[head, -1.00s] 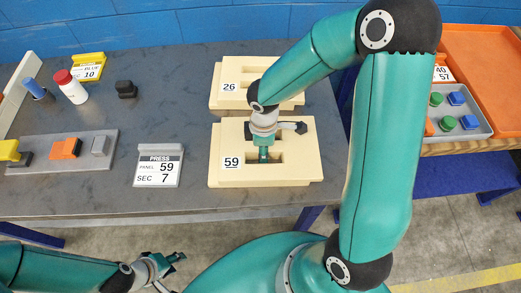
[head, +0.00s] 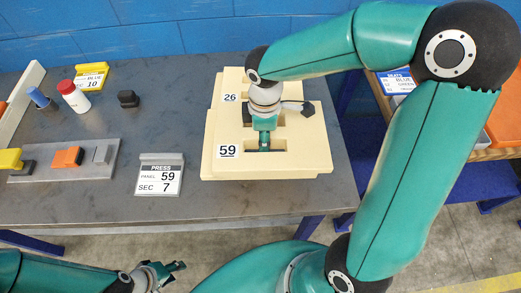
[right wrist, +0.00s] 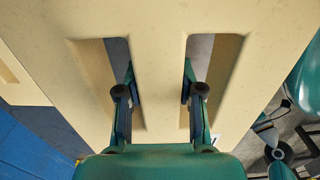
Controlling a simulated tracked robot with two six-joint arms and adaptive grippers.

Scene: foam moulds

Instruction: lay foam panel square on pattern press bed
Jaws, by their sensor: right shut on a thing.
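The cream foam panel marked 59 (head: 213,165) has two slots and appears raised above the dark table in the head view, overlapping the front of the panel marked 26 (head: 229,82). My right gripper (head: 264,143) is shut on panel 59. In the right wrist view its fingers (right wrist: 159,95) go into the two slots and hold the bar between them, and the panel (right wrist: 155,50) fills most of the picture. My left gripper (head: 168,275) looks open and empty, low in front of the table. I cannot make out the press bed.
A press sign (head: 160,176) reading panel 59, sec 7 stands left of the panel. A grey plate with coloured blocks (head: 60,174), a red-capped bottle (head: 75,98), a blue marker (head: 40,97) and a black knob (head: 128,99) are further left. Trays stand at right.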

